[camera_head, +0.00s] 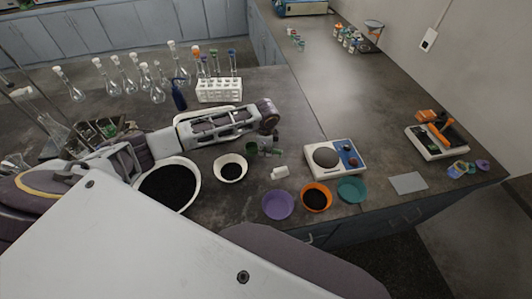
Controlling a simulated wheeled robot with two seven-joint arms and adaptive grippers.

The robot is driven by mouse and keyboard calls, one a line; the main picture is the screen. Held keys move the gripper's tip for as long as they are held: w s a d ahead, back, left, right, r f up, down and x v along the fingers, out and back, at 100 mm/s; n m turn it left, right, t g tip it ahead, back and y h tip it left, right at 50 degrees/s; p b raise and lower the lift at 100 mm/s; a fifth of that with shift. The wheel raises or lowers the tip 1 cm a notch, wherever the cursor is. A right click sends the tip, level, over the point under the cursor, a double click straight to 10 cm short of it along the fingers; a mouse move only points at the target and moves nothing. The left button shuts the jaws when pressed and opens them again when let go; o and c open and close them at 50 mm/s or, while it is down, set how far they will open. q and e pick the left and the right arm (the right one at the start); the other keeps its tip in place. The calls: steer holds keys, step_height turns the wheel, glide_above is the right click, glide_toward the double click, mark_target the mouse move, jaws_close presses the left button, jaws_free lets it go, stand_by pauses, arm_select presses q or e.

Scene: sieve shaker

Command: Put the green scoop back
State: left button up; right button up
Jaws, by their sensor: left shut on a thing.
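The green scoop (251,148) is small and dark in the head view, at the middle of the bench. My left arm reaches in from the left with its wrist bent downward. My left gripper (266,145) is shut on the scoop, just behind the white bowl of black grains (219,160). The fingers partly hide the scoop, and I cannot tell whether it touches the bench. My right gripper is not in view.
A large white bowl of black grains (196,172) stands left. A balance (335,174), a small white item (280,173) and purple (278,205), orange (304,190) and teal (352,190) bowls lie right. A tube rack (219,92) and flasks stand behind.

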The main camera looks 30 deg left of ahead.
arm_select(q)
steer(key=shift+f, duration=1.55)
steer(key=shift+f, duration=0.1)
steer(key=o, duration=0.9)
step_height(320, 180, up, 12)
steer(key=s, duration=0.1)
steer(key=shift+s+d, duration=0.4)
